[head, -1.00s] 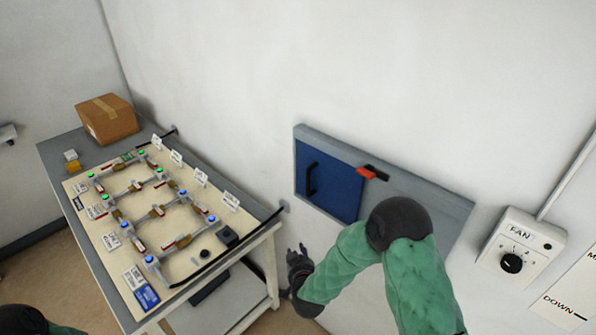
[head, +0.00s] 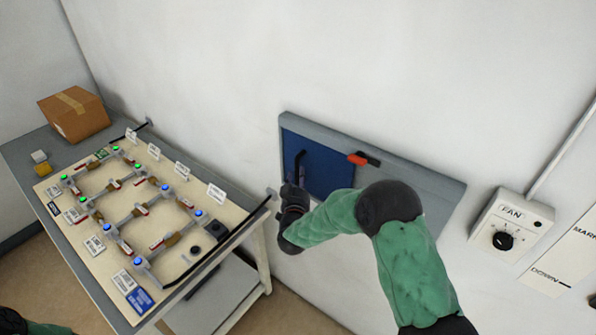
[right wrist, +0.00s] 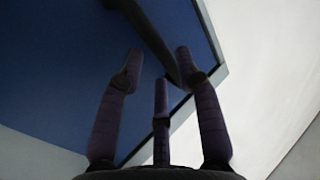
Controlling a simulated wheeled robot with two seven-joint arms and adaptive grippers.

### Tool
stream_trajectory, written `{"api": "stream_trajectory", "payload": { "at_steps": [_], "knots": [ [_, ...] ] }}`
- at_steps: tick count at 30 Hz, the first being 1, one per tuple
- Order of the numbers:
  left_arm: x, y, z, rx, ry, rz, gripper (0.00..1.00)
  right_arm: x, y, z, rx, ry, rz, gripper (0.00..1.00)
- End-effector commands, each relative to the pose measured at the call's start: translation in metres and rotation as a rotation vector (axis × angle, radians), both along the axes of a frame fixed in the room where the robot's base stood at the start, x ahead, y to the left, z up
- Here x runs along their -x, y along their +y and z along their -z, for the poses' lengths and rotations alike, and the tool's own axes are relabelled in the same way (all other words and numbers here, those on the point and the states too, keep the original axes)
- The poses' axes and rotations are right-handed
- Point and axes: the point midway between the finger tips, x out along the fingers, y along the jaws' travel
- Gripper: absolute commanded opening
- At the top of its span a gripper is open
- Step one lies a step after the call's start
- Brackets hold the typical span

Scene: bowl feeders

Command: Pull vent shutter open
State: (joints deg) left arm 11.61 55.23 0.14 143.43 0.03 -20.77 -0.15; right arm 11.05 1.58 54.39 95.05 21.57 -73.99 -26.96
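The vent shutter (head: 332,172) is a blue panel set in a grey frame (head: 425,190) on the wall, and it looks flush with the frame. Its black bar handle (head: 299,163) stands upright near its left edge. A red-tipped latch (head: 358,159) sits on the frame at the shutter's upper right. My right gripper (head: 296,188) is at the handle's lower end. In the right wrist view, its fingers (right wrist: 159,65) are spread, with the handle (right wrist: 150,38) reaching between them, close to the right finger. Contact is unclear. My left gripper is out of view.
A fan control box (head: 511,227) is on the wall to the right, beside a white sign (head: 556,272). A table with a cream board (head: 70,202) of fittings and lights stands left, with a cardboard box (head: 74,115) at its back. The wall above the shutter is clear.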

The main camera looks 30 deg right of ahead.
Motion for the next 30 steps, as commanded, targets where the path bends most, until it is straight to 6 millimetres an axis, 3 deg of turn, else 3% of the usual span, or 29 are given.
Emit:
{"api": "stream_trajectory", "payload": {
  "at_steps": [7,19,23,30],
  "knots": [
    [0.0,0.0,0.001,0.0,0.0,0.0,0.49,-0.025,-0.017,0.001,0.0,0.001,0.001,0.35],
    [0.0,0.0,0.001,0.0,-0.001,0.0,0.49,-0.031,-0.02,0.0,0.0,0.001,-0.001,0.35],
    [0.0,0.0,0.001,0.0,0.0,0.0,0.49,-0.03,-0.02,0.0,-0.001,0.001,-0.001,0.01],
    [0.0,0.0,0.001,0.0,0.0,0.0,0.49,-0.03,-0.02,0.0,-0.001,0.001,-0.001,0.0]
  ]
}}
